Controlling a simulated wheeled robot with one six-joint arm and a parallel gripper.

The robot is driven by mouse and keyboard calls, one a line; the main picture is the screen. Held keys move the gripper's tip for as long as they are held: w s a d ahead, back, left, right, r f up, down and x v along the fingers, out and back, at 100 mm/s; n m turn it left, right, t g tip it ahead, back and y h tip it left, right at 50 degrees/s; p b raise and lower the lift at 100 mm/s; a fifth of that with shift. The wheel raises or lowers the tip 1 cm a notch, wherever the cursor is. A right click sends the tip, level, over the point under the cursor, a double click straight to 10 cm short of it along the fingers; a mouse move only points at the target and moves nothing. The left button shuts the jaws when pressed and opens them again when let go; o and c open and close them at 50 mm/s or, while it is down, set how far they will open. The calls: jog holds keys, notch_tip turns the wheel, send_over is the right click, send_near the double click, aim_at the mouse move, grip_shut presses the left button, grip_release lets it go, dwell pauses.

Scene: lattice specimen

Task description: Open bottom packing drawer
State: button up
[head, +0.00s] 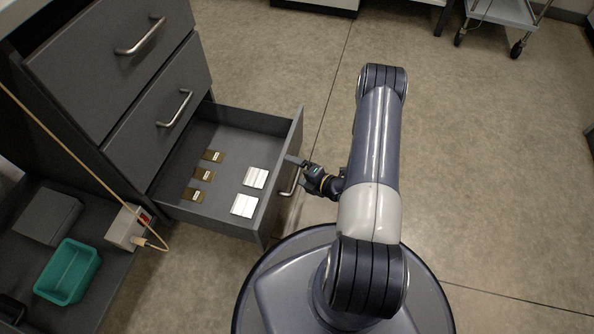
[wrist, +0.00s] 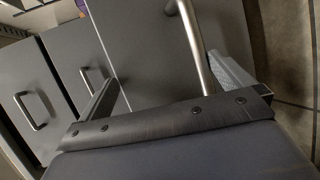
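The bottom drawer (head: 225,125) of the grey cabinet stands pulled well out. Its metal bar handle (head: 291,182) is on the drawer's front face. My gripper (head: 298,168) is at that front, by the handle. In the wrist view the handle bar (wrist: 194,50) runs between the two spread fingers of my gripper (wrist: 165,92), nearer the right finger, with a gap to the left one. The fingers look open, not clamped on the bar. Whether a finger touches the bar is not clear. Part of the handle is hidden by my gripper in the head view.
Two shut drawers (head: 105,60) are above. A teal bin (head: 68,271), a grey box (head: 48,216) and a white switch box (head: 128,228) with a cable are left.

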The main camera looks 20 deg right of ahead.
jog(key=shift+t+y, duration=0.4)
jog(key=shift+t, duration=0.4)
jog(key=r, duration=0.3)
jog(key=w+r, duration=0.1)
jog(key=r, duration=0.1)
jog(key=shift+a, duration=0.25)
jog(key=f+g, duration=0.1)
jog(key=f, duration=0.1)
jog(key=s+f+h, duration=0.1)
jog(key=shift+s+d+f+g, duration=0.2)
jog(key=shift+f+g, duration=0.15)
jog(key=shift+g, duration=0.05)
jog(key=shift+s+d, duration=0.4)
jog(key=shift+s, duration=0.2)
jog(key=c, duration=1)
jog(key=f+p+v, duration=0.1)
jog(key=f+v, duration=0.1)
jog(key=v, duration=0.8)
jog(key=shift+s+d, duration=0.3)
jog(key=shift+s, duration=0.4)
